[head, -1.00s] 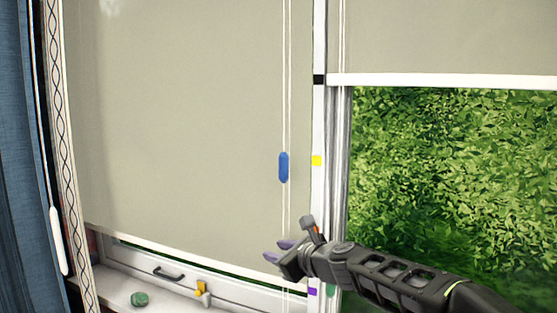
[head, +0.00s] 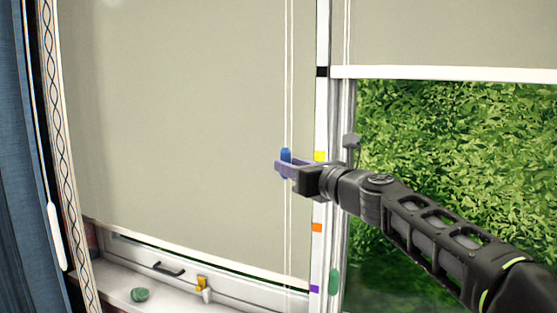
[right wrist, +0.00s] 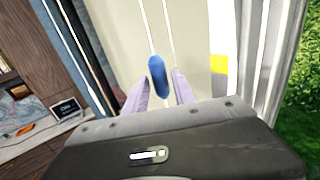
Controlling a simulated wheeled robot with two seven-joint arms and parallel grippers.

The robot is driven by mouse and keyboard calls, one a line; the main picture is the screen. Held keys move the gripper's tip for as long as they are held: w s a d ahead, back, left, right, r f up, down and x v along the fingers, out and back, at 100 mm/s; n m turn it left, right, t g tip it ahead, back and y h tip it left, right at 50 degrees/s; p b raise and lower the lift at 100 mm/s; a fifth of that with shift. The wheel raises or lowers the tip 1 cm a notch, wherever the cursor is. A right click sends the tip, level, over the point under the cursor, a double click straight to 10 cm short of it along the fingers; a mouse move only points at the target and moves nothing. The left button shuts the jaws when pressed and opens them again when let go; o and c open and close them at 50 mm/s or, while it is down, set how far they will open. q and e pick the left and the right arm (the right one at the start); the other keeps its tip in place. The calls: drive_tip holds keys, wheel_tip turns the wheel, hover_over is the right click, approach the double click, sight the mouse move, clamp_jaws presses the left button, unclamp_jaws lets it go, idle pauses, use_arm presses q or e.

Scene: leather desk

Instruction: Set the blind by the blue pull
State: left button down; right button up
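The blue pull (head: 285,154) hangs on the thin cords in front of the left blind (head: 180,120), level with the yellow mark (head: 320,157) on the white window post. The left blind is lowered, with its white bottom bar (head: 200,255) just above the lower window frame. My right gripper (head: 284,165) is at the blue pull and hides part of it in the head view. In the right wrist view the blue pull (right wrist: 157,75) lies between the two purple fingers, which look apart with narrow gaps beside it. My left gripper is not in view.
The post also has black (head: 322,72), orange (head: 317,227) and purple (head: 314,289) marks. A green pull (head: 334,281) hangs right of the post. A white pull (head: 55,235) hangs by the curtain (head: 15,150). A green stone-like object (head: 139,294) rests on the sill.

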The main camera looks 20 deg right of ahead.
drive_tip(key=w, duration=0.2)
drive_tip(key=w+p, duration=0.1)
drive_tip(key=w, duration=0.2)
drive_tip(key=shift+w+a, duration=0.3)
drive_tip(key=shift+a, duration=0.05)
drive_tip(key=shift+c, duration=0.4)
clamp_jaws()
idle(0.7)
